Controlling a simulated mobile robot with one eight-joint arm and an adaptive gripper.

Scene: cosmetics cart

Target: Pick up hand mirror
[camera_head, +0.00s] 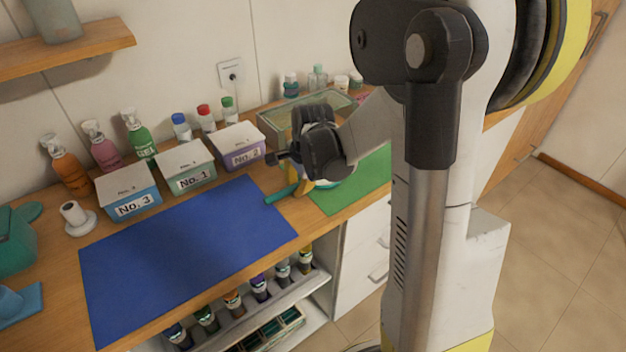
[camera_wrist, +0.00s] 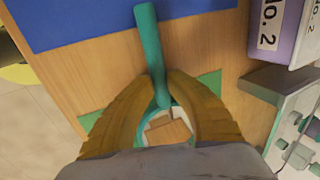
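The hand mirror has a teal handle (camera_wrist: 150,45) and a round head with a teal rim, partly hidden behind my gripper in the wrist view. My gripper (camera_wrist: 161,82) has its two yellow-brown fingers against both sides of the handle near the head, and looks shut on it. In the head view my gripper (camera_head: 303,187) is low over the counter, and the teal handle (camera_head: 281,195) sticks out to its left. The mirror is over the strip between the blue and green mats. I cannot tell whether it touches the counter.
A blue mat (camera_head: 185,260) lies left and a green mat (camera_head: 375,175) right. Lidded boxes No. 3 (camera_head: 130,208), No. 1 (camera_head: 195,184) and No. 2 (camera_head: 243,159) stand behind, with bottles beyond. A glass-sided case (camera_head: 270,125) is close behind my gripper. The blue mat is clear.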

